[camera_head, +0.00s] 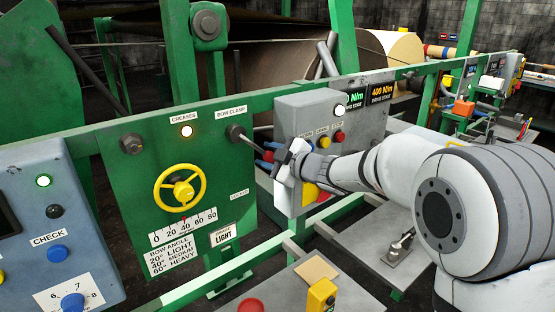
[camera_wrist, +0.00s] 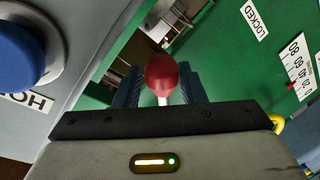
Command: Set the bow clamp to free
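The bow clamp is a lever (camera_head: 240,134) on the green panel, under a BOW CLAMP label (camera_head: 231,111). Its metal rod points right and slightly down, towards my gripper. A LOCKED label (camera_head: 239,194) sits lower on the panel and also shows in the wrist view (camera_wrist: 254,19). My gripper (camera_head: 267,156) is at the lever's outer end, beside the grey control box. In the wrist view, a red ball knob (camera_wrist: 162,74) sits between my two dark blue fingers (camera_wrist: 160,86). Whether the fingers press on it is unclear. No FREE label is readable.
A grey box (camera_head: 300,112) with coloured buttons stands close behind my gripper; its blue button (camera_wrist: 16,52) is close in the wrist view. A yellow handwheel (camera_head: 180,188) and bow angle scale (camera_head: 183,227) are left of the lever. Green rails (camera_head: 245,262) run below.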

